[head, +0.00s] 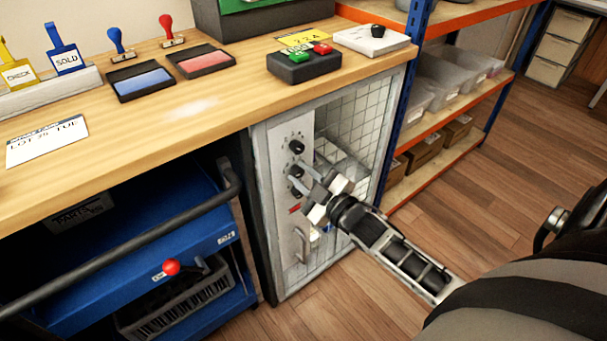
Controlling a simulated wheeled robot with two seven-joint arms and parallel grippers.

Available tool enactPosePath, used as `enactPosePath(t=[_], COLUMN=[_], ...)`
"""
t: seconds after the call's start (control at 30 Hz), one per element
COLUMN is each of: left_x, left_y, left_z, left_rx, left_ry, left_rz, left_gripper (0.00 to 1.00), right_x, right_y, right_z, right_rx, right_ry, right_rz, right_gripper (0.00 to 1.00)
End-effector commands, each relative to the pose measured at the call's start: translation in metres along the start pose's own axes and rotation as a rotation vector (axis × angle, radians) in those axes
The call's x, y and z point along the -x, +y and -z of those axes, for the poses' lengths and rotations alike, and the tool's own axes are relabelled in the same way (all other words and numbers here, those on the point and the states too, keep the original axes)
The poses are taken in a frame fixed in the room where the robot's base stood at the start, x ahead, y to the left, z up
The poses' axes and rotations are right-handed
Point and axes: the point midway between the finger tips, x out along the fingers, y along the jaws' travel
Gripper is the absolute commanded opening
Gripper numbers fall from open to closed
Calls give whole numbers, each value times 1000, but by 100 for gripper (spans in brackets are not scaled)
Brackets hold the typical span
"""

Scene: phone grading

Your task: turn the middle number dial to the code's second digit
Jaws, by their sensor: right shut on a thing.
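A light panel (303,128) on the front of the wire-mesh cabinet carries a column of black number dials. The top dial (297,147) is clear of my gripper. The middle dial (296,171) is partly covered by the fingers of my right gripper (305,182), which is shut on it. A lower dial (296,191) shows just below, close to the fingers. The dials' settings are too small to read. A yellow card (301,38) on the bench seems to read 724, partly covered at its lower edge. My left gripper is out of view.
The mesh cabinet (352,115) has a handle (300,245) low on its front. The wooden bench top (215,118) overhangs it. A blue drawer cart (150,235) stands left, and orange-edged shelving (440,110) behind right. The floor at right is clear.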

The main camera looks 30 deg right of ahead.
Motion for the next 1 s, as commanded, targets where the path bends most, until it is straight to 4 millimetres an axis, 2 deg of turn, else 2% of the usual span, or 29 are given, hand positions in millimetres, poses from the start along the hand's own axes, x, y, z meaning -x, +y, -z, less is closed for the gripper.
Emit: enactPosePath(t=[0.6,1.0], left_x=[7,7], left_y=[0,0], left_z=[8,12], left_rx=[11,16], left_ry=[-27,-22], left_rz=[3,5], left_gripper=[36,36], right_x=[0,0], right_y=[0,0], right_z=[0,0], right_rx=[-456,-604], right_ry=[9,14], right_rz=[-10,-14], right_gripper=[1,1])
